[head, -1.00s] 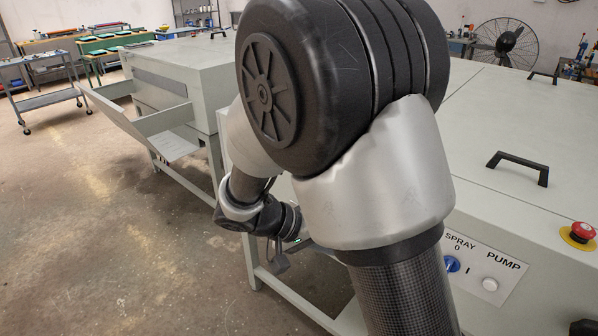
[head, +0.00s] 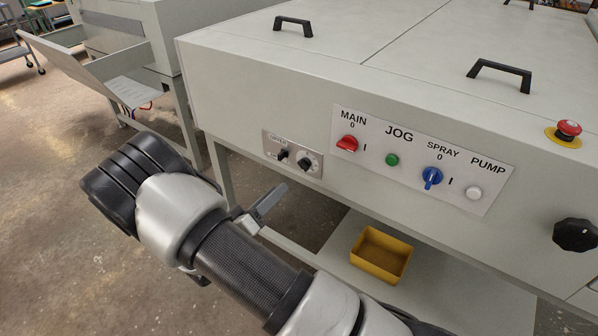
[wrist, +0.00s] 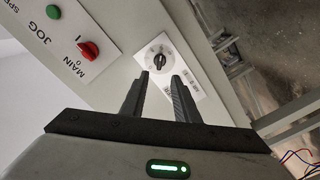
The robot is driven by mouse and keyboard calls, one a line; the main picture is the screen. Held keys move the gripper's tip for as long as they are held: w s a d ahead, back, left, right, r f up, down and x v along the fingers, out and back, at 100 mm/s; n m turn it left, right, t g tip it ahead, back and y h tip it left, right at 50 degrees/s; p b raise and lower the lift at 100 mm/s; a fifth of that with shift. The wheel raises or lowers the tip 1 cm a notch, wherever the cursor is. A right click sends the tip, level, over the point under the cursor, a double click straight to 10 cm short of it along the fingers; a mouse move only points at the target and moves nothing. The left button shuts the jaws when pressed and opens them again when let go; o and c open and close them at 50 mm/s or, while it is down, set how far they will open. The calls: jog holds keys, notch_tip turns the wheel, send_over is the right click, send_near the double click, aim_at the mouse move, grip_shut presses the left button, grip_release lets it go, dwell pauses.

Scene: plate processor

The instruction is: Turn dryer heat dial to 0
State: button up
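The dryer panel (head: 267,148) is a small grey plate on the machine's front, left of the main panel. Its heat dial (head: 306,163) is a black knob on a pale round scale, right of a smaller black switch (head: 282,155). In the wrist view the dial (wrist: 159,61) appears just beyond and between the fingertips, with no visible contact. My gripper (wrist: 160,76) is open and empty, pointing at the panel. In the head view my gripper (head: 268,202) is below and left of the dial. The dial's number setting is too small to read.
The main panel (head: 400,180) holds a red MAIN switch (head: 347,144), green JOG button (head: 392,160), blue SPRAY switch (head: 432,178) and white PUMP button (head: 474,193). A yellow bin (head: 381,254) sits on the lower shelf. A red emergency button (head: 568,129) is at right.

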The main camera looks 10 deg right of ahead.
aim_at(301, 168)
jog(key=b+x, duration=0.1)
jog(key=x, duration=1)
jog(key=shift+w+d, duration=0.25)
jog(key=shift+c, duration=0.4)
jog(key=c, duration=0.6)
